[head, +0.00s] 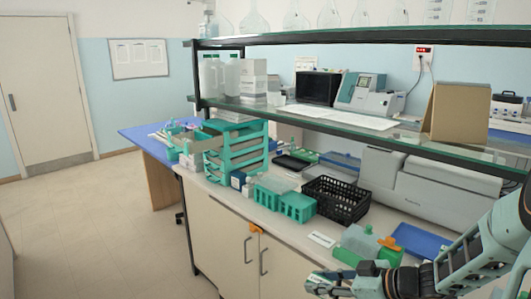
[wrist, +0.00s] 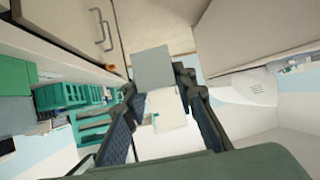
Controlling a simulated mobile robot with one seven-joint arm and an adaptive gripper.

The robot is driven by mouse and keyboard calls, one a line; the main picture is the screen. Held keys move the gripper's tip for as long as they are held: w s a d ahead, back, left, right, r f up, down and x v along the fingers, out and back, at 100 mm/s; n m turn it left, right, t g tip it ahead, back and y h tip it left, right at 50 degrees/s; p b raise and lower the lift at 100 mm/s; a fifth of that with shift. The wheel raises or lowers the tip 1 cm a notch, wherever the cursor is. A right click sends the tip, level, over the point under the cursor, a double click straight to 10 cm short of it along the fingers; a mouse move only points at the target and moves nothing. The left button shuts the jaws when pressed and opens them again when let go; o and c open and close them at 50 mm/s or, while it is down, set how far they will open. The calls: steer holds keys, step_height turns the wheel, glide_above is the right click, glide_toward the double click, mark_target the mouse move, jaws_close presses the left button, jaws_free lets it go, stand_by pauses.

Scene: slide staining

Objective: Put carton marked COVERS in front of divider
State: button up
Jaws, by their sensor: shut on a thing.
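My gripper (wrist: 155,79) is shut on a small pale carton (wrist: 153,66), seen in the wrist view between the two dark fingers. One face of the carton is grey and another is white; no marking can be read on it, so I cannot tell whether it says COVERS. In the head view my arm reaches in from the lower right, and the carton cannot be made out there. A brown upright panel (head: 457,113) stands on the shelf at the right; it may be the divider, but I cannot tell for sure.
The glass shelf (head: 300,116) holds white boxes (head: 253,78), a dark screen (head: 318,88) and an instrument (head: 365,94). A second shelf runs above it. On the bench below are a black basket (head: 336,197), teal racks (head: 297,206) and a blue tray (head: 418,240).

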mark_target(319, 281)
steer(key=shift+r+p, duration=3.2)
steer(key=shift+p, duration=0.55)
